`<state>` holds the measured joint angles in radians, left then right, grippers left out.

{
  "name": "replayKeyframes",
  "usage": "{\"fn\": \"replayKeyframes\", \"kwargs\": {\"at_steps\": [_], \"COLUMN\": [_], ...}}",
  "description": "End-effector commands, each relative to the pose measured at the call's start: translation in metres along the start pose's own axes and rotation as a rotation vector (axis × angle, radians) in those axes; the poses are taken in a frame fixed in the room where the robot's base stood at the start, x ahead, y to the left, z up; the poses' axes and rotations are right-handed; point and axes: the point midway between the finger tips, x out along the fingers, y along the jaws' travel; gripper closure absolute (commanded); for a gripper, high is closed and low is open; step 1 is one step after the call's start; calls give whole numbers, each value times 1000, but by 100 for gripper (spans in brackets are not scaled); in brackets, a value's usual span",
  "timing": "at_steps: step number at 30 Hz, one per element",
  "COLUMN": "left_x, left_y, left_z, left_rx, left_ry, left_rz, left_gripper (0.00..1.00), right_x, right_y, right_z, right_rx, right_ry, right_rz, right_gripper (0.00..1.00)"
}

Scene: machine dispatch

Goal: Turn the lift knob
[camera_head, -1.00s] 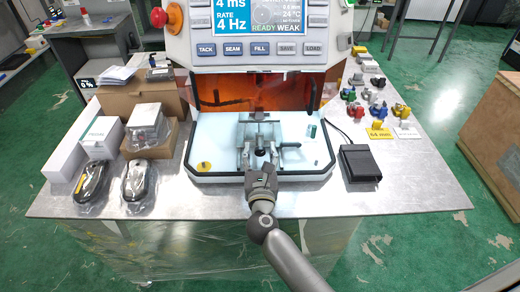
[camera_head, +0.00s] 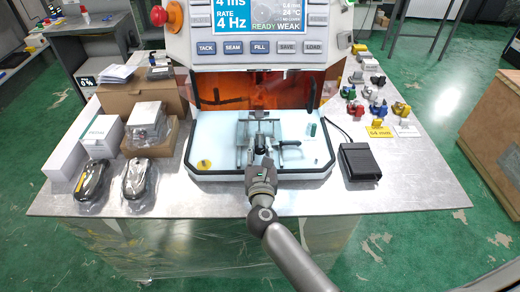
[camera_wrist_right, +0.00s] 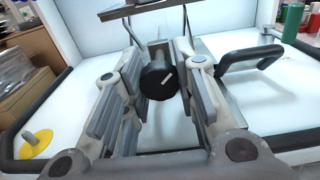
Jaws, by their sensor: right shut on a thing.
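The lift knob (camera_wrist_right: 157,82) is a black round knob with a short white mark on its face, at the front of the metal fixture inside the machine's bay. In the head view the knob (camera_head: 261,150) is small and partly hidden by my right gripper (camera_head: 261,160). In the wrist view my right gripper (camera_wrist_right: 160,95) has its grey fingers on either side of the knob, shut on it. The right finger looks close against it; contact on the left is hard to make out. My left gripper is not in view.
A black bar handle (camera_wrist_right: 250,55) stands right of the knob. The bay's dark padded rim (camera_head: 215,178) runs below my gripper. A yellow disc (camera_head: 204,164) lies at the bay's left. A black box (camera_head: 360,162) with a cable sits right. Boxes and bagged devices fill the left table.

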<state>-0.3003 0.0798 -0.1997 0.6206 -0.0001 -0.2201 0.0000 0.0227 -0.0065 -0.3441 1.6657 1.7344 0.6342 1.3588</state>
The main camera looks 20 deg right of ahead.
Motion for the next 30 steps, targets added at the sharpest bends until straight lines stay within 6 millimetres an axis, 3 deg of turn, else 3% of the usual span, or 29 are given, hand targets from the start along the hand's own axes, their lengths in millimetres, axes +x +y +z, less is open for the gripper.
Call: {"fn": "replayKeyframes", "kwargs": {"at_steps": [8,30], "left_x": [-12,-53], "left_y": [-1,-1], "left_z": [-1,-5], "left_rx": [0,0], "left_ry": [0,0], "left_rz": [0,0], "left_gripper": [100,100], "right_x": [0,0], "right_y": [0,0], "right_z": [2,2], "right_rx": [-119,-702], "right_ry": [2,1], "right_rz": [0,2], "right_gripper": [97,98]}}
